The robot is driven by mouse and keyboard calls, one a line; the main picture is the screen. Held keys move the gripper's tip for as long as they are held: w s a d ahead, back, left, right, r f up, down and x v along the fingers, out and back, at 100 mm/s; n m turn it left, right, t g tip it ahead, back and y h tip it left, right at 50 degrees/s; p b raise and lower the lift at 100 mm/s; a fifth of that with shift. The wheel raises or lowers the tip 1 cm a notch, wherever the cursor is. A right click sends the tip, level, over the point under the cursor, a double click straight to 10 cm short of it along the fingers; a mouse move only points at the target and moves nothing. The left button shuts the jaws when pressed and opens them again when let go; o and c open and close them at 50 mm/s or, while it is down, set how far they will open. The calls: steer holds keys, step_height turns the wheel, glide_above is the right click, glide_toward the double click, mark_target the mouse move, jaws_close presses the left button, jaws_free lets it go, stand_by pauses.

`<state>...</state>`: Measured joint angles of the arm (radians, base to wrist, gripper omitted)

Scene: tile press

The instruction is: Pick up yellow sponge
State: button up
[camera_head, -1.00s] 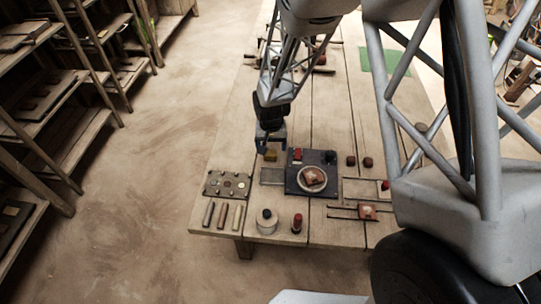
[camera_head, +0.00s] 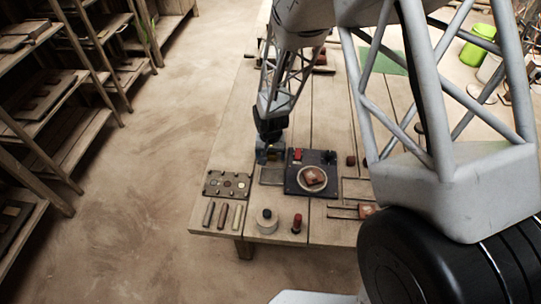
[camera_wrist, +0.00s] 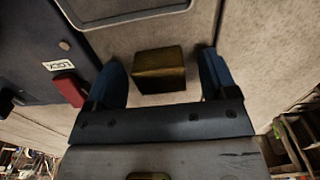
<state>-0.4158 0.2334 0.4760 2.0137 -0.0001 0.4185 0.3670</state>
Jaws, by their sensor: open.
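The yellow sponge (camera_wrist: 159,70), a small block that looks dark yellow in shadow, sits on the wooden table between my gripper's two blue fingers in the wrist view. My gripper (camera_wrist: 162,72) is open, with a finger on each side of the sponge and visible gaps to both. In the head view my gripper (camera_head: 269,158) is low over the table, just left of the dark press plate, and it hides the sponge there.
The dark press plate (camera_head: 325,187) carries a red block (camera_head: 297,154) and a round holder with a brown tile (camera_head: 313,175). A thin rectangular frame (camera_head: 271,176) lies close in front of my gripper. A tray of small discs (camera_head: 227,184), sticks and jars stand nearer the table's front edge.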

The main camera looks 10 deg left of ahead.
stand_by(0.5)
steer(key=c, duration=1)
steer(key=shift+r, duration=0.1)
steer(key=shift+r, duration=4.85)
steer(key=o, duration=0.4)
steer(key=shift+c, duration=0.2)
steer(key=c, duration=0.3)
steer(key=shift+s+d+f, duration=0.25)
steer(key=shift+s+f, duration=0.05)
steer(key=shift+s, duration=1.05)
steer(key=shift+s+d+f, duration=0.2)
steer(key=shift+s+f, duration=0.15)
steer(key=shift+s, duration=1.05)
steer(key=shift+s+d+f, duration=0.25)
steer(key=shift+s+f, duration=0.05)
steer(key=shift+s, duration=1.05)
